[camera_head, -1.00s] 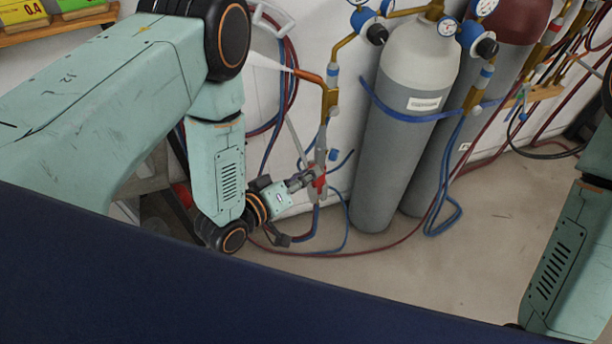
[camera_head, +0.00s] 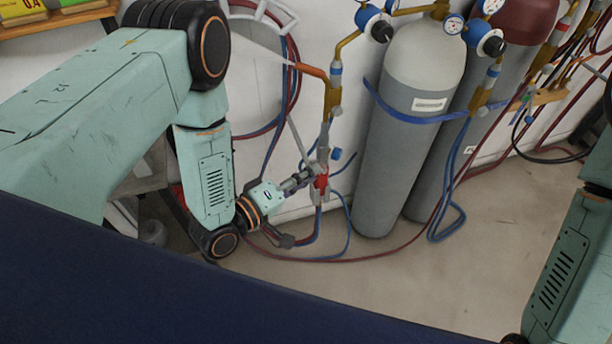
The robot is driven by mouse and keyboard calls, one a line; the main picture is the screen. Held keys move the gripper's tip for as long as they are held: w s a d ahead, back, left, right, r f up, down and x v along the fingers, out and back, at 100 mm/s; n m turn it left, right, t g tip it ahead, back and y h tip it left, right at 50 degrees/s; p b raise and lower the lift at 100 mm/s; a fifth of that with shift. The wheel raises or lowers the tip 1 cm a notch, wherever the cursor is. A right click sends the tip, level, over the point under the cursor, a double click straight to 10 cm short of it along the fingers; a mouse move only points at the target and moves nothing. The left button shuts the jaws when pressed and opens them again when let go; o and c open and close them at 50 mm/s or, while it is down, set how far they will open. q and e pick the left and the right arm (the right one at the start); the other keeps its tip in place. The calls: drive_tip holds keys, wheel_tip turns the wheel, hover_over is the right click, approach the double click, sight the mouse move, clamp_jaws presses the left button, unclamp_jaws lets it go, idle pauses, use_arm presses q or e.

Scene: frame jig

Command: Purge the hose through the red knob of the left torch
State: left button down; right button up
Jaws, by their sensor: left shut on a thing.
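The left torch (camera_head: 334,98) hangs upright against the white wall, with a brass neck and an orange tip (camera_head: 313,71) pointing left. A pale cone-shaped jet (camera_head: 257,42) spreads from the tip up and to the left. The torch's red knob (camera_head: 321,182) sits low on its body, with a blue knob (camera_head: 337,154) just above and to the right. My left gripper (camera_head: 315,175) comes in from the left and is shut on the red knob, its fingers partly covering it. My right arm shows at the right edge; its gripper is out of view.
A grey gas cylinder (camera_head: 398,165) with a blue strap stands close right of the torch, a maroon-topped one (camera_head: 507,22) behind it. Red and blue hoses (camera_head: 349,258) loop down to the floor. Open floor (camera_head: 470,285) lies in front of the cylinders.

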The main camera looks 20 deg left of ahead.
use_arm(q)
drive_tip(key=c, duration=1.1)
unclamp_jaws()
drive_tip(key=shift+c, duration=0.2)
drive_tip(key=v, duration=1.2)
